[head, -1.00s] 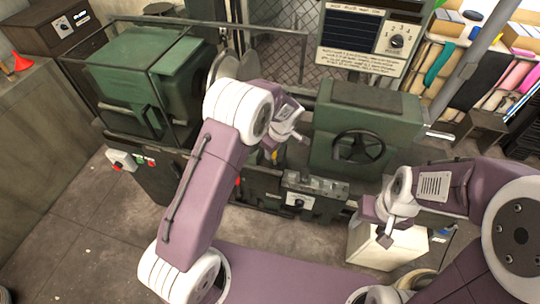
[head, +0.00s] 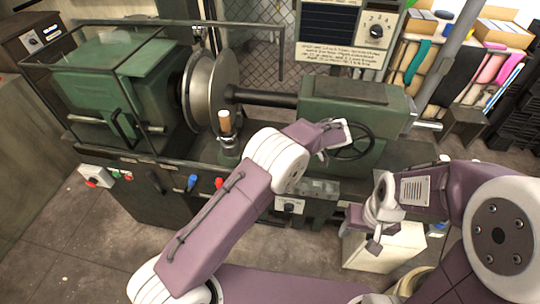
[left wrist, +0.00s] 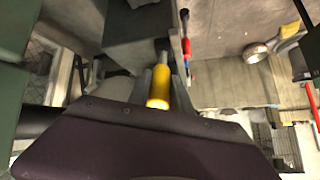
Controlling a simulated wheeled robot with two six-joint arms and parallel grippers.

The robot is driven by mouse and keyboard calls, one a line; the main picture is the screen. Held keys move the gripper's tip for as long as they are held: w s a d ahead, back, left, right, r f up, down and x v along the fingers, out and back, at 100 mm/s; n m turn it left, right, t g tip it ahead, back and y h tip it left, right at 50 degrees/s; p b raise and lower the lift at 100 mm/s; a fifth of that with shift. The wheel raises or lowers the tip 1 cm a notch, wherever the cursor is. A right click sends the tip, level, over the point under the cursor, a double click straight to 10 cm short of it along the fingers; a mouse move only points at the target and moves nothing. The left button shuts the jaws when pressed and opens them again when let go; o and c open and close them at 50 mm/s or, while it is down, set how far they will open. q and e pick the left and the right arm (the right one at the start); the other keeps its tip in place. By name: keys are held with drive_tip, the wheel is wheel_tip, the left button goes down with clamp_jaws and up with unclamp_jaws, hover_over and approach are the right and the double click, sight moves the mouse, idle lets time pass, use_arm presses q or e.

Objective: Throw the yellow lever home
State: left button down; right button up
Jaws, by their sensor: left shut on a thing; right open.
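The yellow lever (left wrist: 158,90) shows in the left wrist view as a short yellow handle on a grey rod. My left gripper (left wrist: 160,78) is shut on it, with a finger along each side. In the head view my left wrist is in front of the green tailstock, by the handwheel; it hides the lever and the fingertips. My right gripper (head: 376,233) is open and empty, hanging low at the right, in front of a white box and apart from the lathe.
The green lathe tailstock (head: 350,105) carries a black handwheel (head: 357,140). A large metal disc (head: 212,90) is at the headstock. A white box (head: 375,252) stands at the right.

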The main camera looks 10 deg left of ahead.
use_arm(q)
drive_tip(key=shift+f, duration=0.1)
idle(0.3)
drive_tip(key=c, duration=1.2)
unclamp_jaws()
drive_tip(key=shift+d, duration=0.1)
drive_tip(key=shift+o, duration=0.2)
drive_tip(key=v, duration=0.9)
drive_tip(key=shift+d, duration=0.1)
